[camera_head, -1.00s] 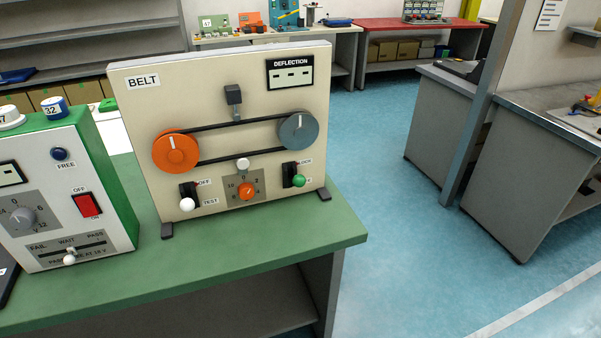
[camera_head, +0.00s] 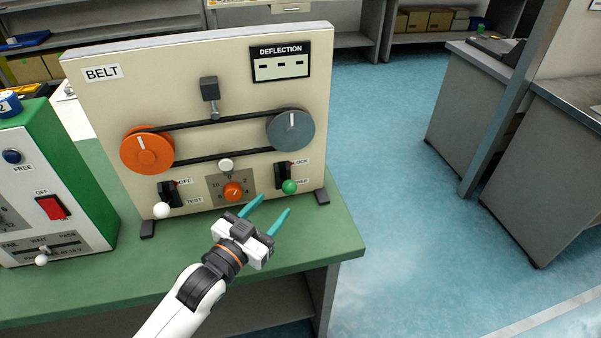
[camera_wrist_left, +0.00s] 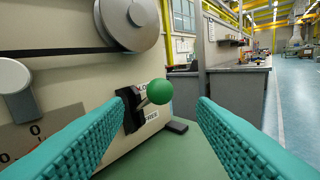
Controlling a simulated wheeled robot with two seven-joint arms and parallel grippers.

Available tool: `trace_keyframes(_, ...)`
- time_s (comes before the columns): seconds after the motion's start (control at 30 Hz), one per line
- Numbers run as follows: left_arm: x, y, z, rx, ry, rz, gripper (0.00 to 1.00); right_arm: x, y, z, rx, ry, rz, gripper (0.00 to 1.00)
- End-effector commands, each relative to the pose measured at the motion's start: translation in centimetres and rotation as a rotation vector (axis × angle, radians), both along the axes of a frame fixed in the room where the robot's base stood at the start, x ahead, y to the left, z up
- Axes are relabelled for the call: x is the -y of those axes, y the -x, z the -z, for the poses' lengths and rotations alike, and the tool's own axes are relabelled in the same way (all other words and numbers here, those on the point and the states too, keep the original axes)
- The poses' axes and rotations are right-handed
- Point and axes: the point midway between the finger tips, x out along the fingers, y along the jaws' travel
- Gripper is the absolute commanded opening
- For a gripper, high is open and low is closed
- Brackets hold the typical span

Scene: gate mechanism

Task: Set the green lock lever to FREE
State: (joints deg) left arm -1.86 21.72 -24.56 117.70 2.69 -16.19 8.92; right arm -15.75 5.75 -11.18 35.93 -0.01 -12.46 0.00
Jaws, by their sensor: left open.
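The green lock lever (camera_head: 289,187) is on the lower right of the belt panel (camera_head: 100,110), in a black slot with LOCK marked above and a partly hidden FREE label below. In the left wrist view the green ball (camera_wrist_left: 160,91) shows between my finger pads, farther off. My left gripper (camera_head: 273,210) is open and empty, just in front and slightly left of the lever, not touching it. My right gripper is not in view.
A white-knobbed OFF/TEST lever (camera_head: 162,209) and an orange dial (camera_head: 233,192) sit left of the green lever. A green-sided box (camera_head: 90,190) stands at the left. The green bench top (camera_head: 310,240) is clear in front of the panel.

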Motion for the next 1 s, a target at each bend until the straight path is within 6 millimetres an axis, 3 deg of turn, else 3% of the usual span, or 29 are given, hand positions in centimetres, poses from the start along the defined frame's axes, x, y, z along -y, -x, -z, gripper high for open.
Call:
trace_keyframes(0.1, 1.1, -2.1, -0.3, 0.002, 0.0, -0.001, 0.51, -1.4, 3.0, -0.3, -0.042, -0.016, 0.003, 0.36)
trace_keyframes(0.23, 2.3, -4.5, -0.3, 0.002, 0.0, -0.001, 0.51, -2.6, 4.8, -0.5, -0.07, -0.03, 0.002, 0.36)
trace_keyframes(0.33, 3.2, -6.2, -0.2, 0.001, 0.0, -0.001, 0.51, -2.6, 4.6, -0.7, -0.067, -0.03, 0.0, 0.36)
trace_keyframes(0.6, 4.7, -8.9, -0.1, 0.0, -0.001, -0.001, 0.51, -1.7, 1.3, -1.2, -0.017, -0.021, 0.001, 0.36)
trace_keyframes(0.93, 4.8, -9.2, 0.0, -0.001, -0.002, -0.001, 0.51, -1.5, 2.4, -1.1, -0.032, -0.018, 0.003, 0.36)
trace_keyframes(1.0, 4.8, -9.2, 0.0, -0.001, -0.002, -0.001, 0.43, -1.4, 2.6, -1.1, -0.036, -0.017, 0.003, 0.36)
